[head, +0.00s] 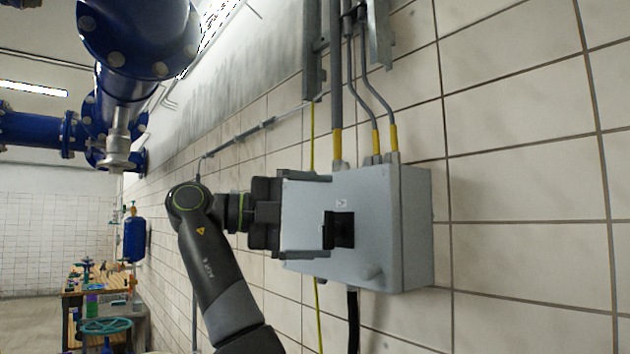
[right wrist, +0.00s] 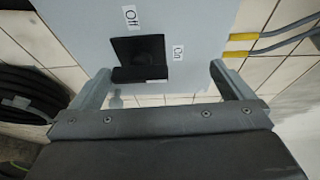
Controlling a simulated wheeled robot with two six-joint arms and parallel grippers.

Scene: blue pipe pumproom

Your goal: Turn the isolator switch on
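The isolator switch is a black handle (head: 339,230) on the front of a grey wall box (head: 394,258). In the right wrist view the handle (right wrist: 141,60) sits by an "Off" label (right wrist: 130,15) above it and an "On" label (right wrist: 178,52) at its right. I cannot tell for sure which label it points to. My right gripper (head: 328,216) is open in front of the box, one finger above the handle and one below. In the right wrist view the open fingers (right wrist: 160,68) stand either side of the handle, with visible gaps. My left gripper is not in view.
Grey conduits with yellow ends (head: 336,145) enter the box from above, and a black cable (head: 352,320) leaves below. Blue pipes (head: 125,40) hang upper left. A cluttered bench (head: 100,285) stands far left.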

